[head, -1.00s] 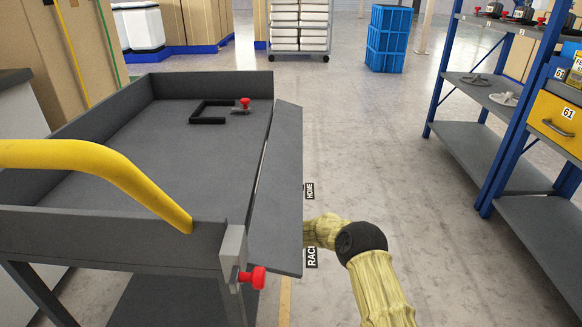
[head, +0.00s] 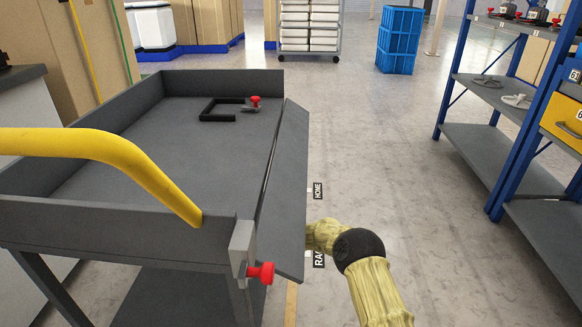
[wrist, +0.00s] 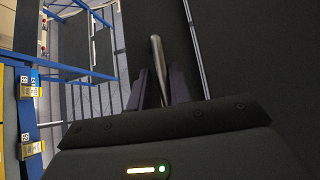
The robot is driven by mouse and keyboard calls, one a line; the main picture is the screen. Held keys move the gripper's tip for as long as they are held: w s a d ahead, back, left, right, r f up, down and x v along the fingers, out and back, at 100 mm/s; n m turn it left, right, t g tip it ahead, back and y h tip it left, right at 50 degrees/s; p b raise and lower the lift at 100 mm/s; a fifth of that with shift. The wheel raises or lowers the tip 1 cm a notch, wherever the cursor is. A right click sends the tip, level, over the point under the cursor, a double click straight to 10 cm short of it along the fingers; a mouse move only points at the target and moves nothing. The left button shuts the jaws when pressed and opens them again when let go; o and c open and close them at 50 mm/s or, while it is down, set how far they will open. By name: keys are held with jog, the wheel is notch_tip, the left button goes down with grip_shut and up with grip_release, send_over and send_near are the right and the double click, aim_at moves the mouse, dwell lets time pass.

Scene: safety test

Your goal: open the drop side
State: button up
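The drop side (head: 283,200) is a dark grey panel along the right of the grey cart (head: 130,150). It leans outward and down from the tray edge, with a narrow slit along its top. A grey latch block with a red knob (head: 262,272) sits at the near corner; another red knob (head: 254,101) lies at the far end. In the head view my gripper is hidden behind the drop side. In the wrist view its dark fingers (wrist: 161,90) stand close around a grey bar handle (wrist: 158,60), and appear shut on it beside a dark panel.
A yellow push rail (head: 100,150) crosses the near left of the cart. A black square bracket (head: 220,110) lies on the tray. A blue shelf rack (head: 495,140) stands at the right, with a yellow drawer. Clear floor (head: 385,150) lies between cart and rack.

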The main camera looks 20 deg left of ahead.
jog(key=shift+d+r, duration=0.1)
jog(key=shift+r, duration=0.05)
jog(key=shift+s+f+p, duration=0.35)
jog(key=shift+p, duration=0.15)
jog(key=p+v, duration=0.2)
jog(key=v, duration=1.4)
jog(key=shift+f, duration=0.25)
jog(key=shift+s, duration=0.1)
